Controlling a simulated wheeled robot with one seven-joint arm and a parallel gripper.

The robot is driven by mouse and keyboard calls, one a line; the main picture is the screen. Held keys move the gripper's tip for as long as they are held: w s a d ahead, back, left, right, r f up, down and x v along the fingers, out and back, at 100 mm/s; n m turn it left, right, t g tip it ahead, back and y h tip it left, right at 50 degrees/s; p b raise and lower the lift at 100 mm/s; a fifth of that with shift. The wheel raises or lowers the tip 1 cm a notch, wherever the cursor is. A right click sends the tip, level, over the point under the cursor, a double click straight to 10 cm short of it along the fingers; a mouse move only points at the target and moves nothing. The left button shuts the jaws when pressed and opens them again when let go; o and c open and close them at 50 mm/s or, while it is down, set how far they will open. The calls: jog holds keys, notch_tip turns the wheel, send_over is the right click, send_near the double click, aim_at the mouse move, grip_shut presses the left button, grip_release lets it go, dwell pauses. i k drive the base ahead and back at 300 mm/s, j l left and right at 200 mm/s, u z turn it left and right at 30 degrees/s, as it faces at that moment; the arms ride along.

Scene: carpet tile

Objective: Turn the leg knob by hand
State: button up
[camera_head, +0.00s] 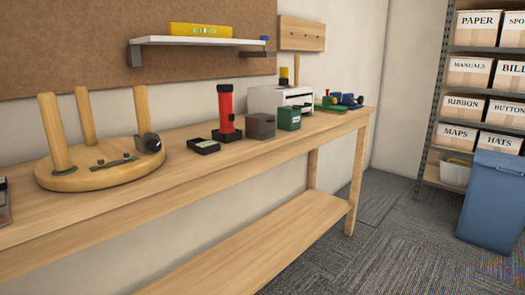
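A round wooden stool seat (115,177) lies upside down on the left part of the workbench, with three wooden legs standing up from it. The right leg (144,108) has a dark round knob (151,143) at its lower end, near the seat's right edge. The left leg (54,132) and the back leg (85,114) show no such knob. Thin dark metal plates (114,163) lie on the seat. My gripper is not in view.
The workbench (230,164) also holds a small black tray (204,146), a red cylinder (226,108), a grey box (261,126) and a green box (289,118). A white shelf (200,41) hangs above. A blue bin (490,200) stands at right; carpet (335,260) before the bench is clear.

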aim_at(153, 145)
jog(key=k+j+u, duration=0.1)
jog(key=u, duration=1.05)
